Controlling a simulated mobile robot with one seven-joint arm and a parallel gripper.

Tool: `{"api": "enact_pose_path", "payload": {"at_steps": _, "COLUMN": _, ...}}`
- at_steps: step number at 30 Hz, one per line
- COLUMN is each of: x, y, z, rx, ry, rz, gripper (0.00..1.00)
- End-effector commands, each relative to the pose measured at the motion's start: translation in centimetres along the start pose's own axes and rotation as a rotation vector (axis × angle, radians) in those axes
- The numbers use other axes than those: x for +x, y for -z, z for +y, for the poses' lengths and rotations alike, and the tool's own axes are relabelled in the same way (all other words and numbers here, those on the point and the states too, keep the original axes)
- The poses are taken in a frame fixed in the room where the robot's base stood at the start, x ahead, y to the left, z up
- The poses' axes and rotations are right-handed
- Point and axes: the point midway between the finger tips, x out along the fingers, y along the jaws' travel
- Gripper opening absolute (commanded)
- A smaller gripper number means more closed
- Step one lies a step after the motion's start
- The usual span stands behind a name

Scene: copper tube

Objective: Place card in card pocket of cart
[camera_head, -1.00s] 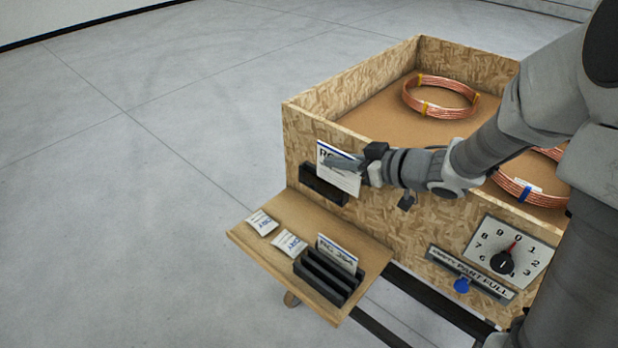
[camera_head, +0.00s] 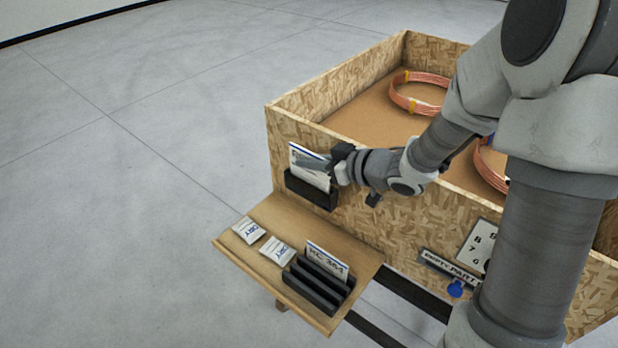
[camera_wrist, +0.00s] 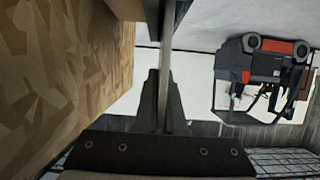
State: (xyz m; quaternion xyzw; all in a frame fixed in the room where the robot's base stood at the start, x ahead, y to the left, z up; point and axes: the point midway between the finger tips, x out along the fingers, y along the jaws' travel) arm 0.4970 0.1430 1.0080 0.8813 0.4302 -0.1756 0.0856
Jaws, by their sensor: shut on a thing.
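A white card (camera_head: 308,165) with a blue stripe is held in my gripper (camera_head: 322,166), which is shut on it. The card stands nearly upright at the black card pocket (camera_head: 311,190) on the cart's chipboard side (camera_head: 390,222). Its lower edge looks to be at or inside the pocket's mouth; I cannot tell how deep. In the wrist view my gripper (camera_wrist: 166,100) pinches the thin card (camera_wrist: 166,60) edge-on, close beside the chipboard wall (camera_wrist: 60,80).
A wooden shelf (camera_head: 225,243) below carries two white packets (camera_head: 249,230) (camera_head: 276,251) and a black slotted rack (camera_head: 315,285) with another card (camera_head: 327,261). Copper coils (camera_head: 420,104) lie in the cart. The floor at left is clear. A red and dark vehicle (camera_wrist: 265,80) stands in the wrist view.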

Motion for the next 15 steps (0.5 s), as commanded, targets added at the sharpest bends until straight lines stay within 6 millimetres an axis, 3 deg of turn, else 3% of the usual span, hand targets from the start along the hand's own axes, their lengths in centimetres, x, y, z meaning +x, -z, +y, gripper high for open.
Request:
{"api": "enact_pose_path", "payload": {"at_steps": 7, "x": 1.3, "y": -3.1, "z": 0.0, "rx": 0.003, "ry": 0.001, "rz": -0.001, "gripper": 0.0}}
{"api": "enact_pose_path", "payload": {"at_steps": 15, "x": 1.4, "y": -3.3, "z": 0.0, "rx": -0.001, "ry": 0.0, "rz": 0.0, "gripper": 0.0}}
